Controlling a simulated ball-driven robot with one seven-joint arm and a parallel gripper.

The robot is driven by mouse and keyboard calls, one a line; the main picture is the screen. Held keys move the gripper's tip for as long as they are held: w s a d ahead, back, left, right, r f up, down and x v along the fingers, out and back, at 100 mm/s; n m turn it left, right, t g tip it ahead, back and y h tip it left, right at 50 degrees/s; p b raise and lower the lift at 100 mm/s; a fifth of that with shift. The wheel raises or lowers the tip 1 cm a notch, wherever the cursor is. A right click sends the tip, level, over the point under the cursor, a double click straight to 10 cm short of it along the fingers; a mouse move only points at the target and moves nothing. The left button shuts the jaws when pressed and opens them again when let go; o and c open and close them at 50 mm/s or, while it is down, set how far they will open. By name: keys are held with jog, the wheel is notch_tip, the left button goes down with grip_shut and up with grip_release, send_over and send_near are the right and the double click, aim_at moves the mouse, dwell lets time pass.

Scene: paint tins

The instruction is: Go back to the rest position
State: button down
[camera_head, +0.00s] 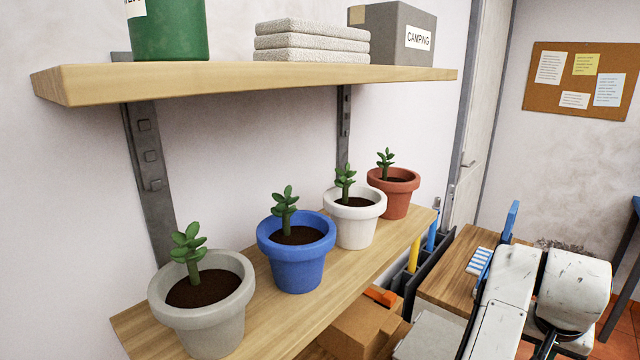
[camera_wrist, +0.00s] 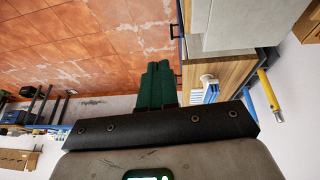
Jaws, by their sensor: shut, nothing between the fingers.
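My gripper (camera_wrist: 156,86) shows in the wrist view as dark green fingers pressed together. It is shut and empty, pointing out over the tiled floor. In the head view my white arm (camera_head: 512,290) is at the lower right, and the gripper itself is hidden there. The arm is to the right of the plant shelf (camera_head: 335,283), apart from the pots.
The shelf holds a grey pot (camera_head: 203,318), a blue pot (camera_head: 297,262), a white pot (camera_head: 355,225) and a terracotta pot (camera_head: 397,197). A wooden surface (camera_head: 452,280) lies near my arm.

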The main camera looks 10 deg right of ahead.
jog(key=s+a+f+n+y, duration=0.1)
jog(key=s+a+f+n, duration=0.3)
jog(key=s+a+f, duration=0.5)
jog(key=s+a+f+n+g+y, duration=0.1)
jog(key=s+a+f+n+y, duration=0.1)
jog(key=s+a+f+n, duration=0.3)
jog(key=s+a+f, duration=0.4)
jog(key=s+f, duration=0.3)
jog(key=s, duration=0.3)
jog(key=shift+s+a+f+n+y, duration=0.15)
jog(key=shift+a+f+n+y, duration=0.1)
jog(key=shift+f+n+y, duration=0.05)
